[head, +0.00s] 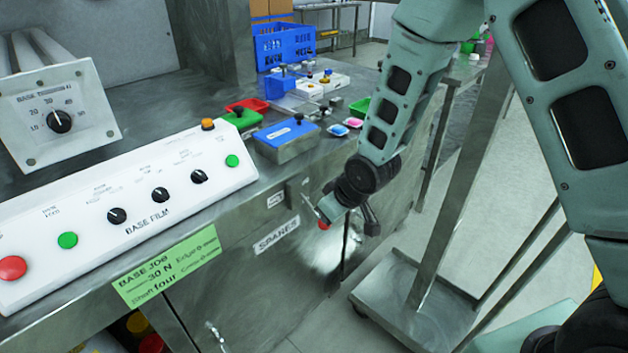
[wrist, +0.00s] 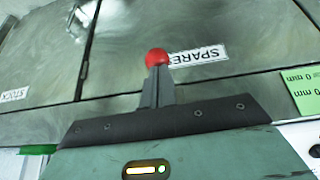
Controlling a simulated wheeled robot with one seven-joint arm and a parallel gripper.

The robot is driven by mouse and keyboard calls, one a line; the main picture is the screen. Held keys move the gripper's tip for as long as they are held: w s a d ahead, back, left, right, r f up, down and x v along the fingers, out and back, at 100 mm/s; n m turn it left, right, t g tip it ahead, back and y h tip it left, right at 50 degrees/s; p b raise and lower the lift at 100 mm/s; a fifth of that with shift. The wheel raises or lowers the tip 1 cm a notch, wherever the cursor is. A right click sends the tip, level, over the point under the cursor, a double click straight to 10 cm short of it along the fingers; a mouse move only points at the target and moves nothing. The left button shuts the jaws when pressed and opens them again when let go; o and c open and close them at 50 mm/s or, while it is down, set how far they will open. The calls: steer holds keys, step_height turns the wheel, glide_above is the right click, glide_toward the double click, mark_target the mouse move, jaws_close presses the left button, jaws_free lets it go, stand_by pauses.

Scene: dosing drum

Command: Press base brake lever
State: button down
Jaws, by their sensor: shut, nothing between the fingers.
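The brake lever shows mainly as its red ball knob (head: 323,225), low in front of the steel cabinet near the SPARES label. In the wrist view the red knob (wrist: 156,57) sits right at the tips of my gripper (wrist: 157,85). My gripper (head: 331,208) is shut with nothing between its fingers, and in the head view it is just above the knob. I cannot tell whether the fingertips touch the knob. Most of the lever's rod is hidden behind the gripper.
The BASE FILM panel (head: 130,212) with knobs and buttons lies on the counter at left. A green job note (head: 168,267) hangs below it. The SPARES label (head: 277,235) is on the cabinet front. A steel cart (head: 392,290) stands at right, with open floor beyond.

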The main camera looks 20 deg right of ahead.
steer(key=shift+f, duration=0.3)
stand_by(0.4)
steer(key=shift+r, duration=0.1)
steer(key=r+p, duration=0.2)
steer(key=r, duration=0.1)
steer(key=r+p, duration=0.2)
steer(key=shift+w+a, duration=0.1)
steer(key=shift+a, duration=0.2)
steer(key=s+d+r, duration=0.3)
steer(key=s+r, duration=0.2)
steer(key=s, duration=0.2)
steer(key=shift+d+r+b, duration=0.25)
steer(key=shift+d+b, duration=0.05)
steer(key=shift+b, duration=0.05)
